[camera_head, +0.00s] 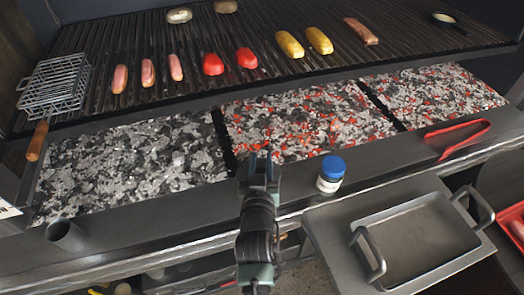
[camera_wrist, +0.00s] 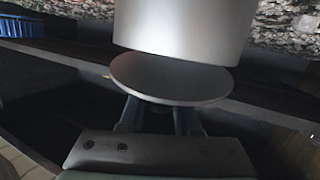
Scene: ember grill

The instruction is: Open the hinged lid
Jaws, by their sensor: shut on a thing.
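In the wrist view a smooth pale grey cylinder (camera_wrist: 185,25) fills the top middle. A flat round grey disc (camera_wrist: 170,80), which looks like the hinged lid, lies just below the cylinder's curved edge. My gripper (camera_wrist: 158,118) reaches under the disc. Its fingertips and the exact grip are hidden by the disc, and no hinge is visible. In the head view my gripper (camera_head: 259,160) is over the grill's front ledge, with its jaws close together. I cannot make out the disc or cylinder there.
A white jar with a blue cap (camera_head: 331,172) stands close to the right of my gripper. Red tongs (camera_head: 460,137) lie further right on the ledge. A short grey tube (camera_head: 65,234) is at left. A metal tray (camera_head: 415,240) sits front right. Glowing coals (camera_head: 300,120) lie behind.

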